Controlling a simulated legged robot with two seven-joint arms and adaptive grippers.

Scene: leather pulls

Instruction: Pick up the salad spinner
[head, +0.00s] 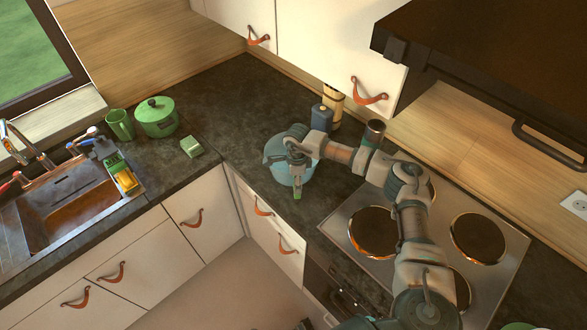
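A round light-blue vessel (277,151), which looks like the salad spinner, stands upright on the dark worktop near the corner, left of the hob. My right arm reaches in from the lower right. My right gripper (296,160) is over the vessel and in front of its right side, pointing down. It hides much of the vessel's top. I cannot tell whether the fingers touch it or how far apart they are. My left gripper is not in view.
Behind the vessel stand a blue canister (321,117) and a tan container (333,100). The hob (493,287) lies right. A green pot (156,117), green mug (120,124) and small green block (191,146) stand left, near the sink (72,207). Wall cabinets (330,45) hang above.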

